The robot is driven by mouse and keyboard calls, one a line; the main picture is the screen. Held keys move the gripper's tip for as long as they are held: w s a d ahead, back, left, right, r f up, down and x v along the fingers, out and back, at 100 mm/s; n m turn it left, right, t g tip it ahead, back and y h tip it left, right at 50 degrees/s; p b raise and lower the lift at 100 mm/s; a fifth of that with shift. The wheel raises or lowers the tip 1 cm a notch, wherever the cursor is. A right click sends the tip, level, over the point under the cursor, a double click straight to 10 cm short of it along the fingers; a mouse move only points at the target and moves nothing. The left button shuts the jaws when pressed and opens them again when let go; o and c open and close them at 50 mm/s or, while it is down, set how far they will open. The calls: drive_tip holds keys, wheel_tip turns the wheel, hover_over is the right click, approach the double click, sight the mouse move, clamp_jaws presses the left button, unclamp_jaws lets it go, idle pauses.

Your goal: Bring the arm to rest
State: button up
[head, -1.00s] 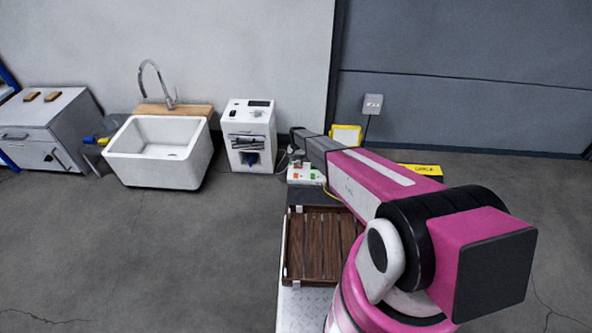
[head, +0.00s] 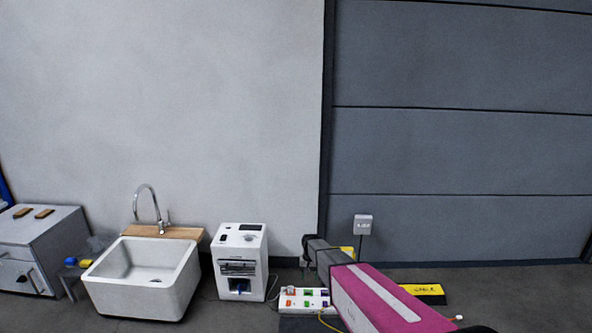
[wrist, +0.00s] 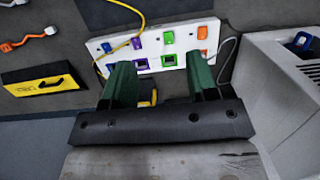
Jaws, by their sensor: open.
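My gripper (wrist: 155,82) shows in the wrist view with its two green fingers set wide apart and nothing between them. Its fingers point toward a white panel with coloured sockets (wrist: 160,48); whether they touch it I cannot tell. In the head view my magenta arm reaches from the lower right toward the same white panel (head: 305,299). The fingers are not clear in the head view.
A white machine (head: 240,262) stands left of the panel, and a white sink (head: 145,275) is further left. A yellow-and-black box (head: 425,293) lies right of my arm. A yellow cable (wrist: 122,47) crosses the panel. A grey wall closes the back.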

drive_tip(key=s+d+r+t, duration=0.1)
drive_tip(key=s+d+r, duration=0.5)
drive_tip(key=s+r, duration=0.5)
drive_tip(key=s+d+r, duration=0.7)
drive_tip(key=s+r, duration=0.4)
drive_tip(key=s, duration=0.3)
drive_tip(key=shift+s+r+t, duration=0.2)
drive_tip(key=shift+r+t, duration=0.2)
